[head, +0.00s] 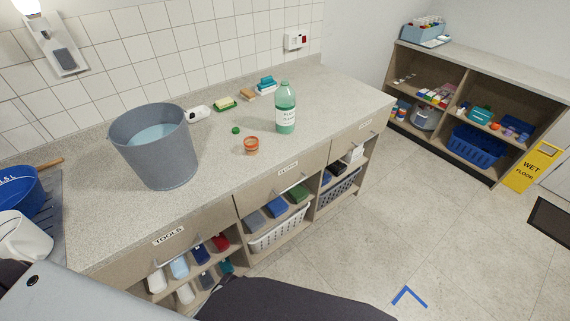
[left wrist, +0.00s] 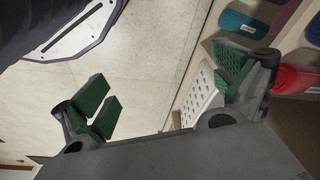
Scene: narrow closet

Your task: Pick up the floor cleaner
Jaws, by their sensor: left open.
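The floor cleaner is a green translucent bottle (head: 286,108) with a white label. It stands upright on the speckled counter (head: 215,185), right of the grey bucket, in the head view. No gripper is near it there. My left gripper (left wrist: 165,92) shows in the left wrist view, its green-padded fingers wide apart with nothing held between them. It is over the floor beside the cubbies below the counter. The bottle is not visible in the left wrist view. My right gripper is in neither view.
On the counter are a grey bucket (head: 154,145) with bluish liquid, an orange jar (head: 251,146) and a small green cap (head: 236,130). Sponges (head: 225,104) lie behind. A yellow wet floor sign (head: 533,167) stands right. The floor between is mostly clear.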

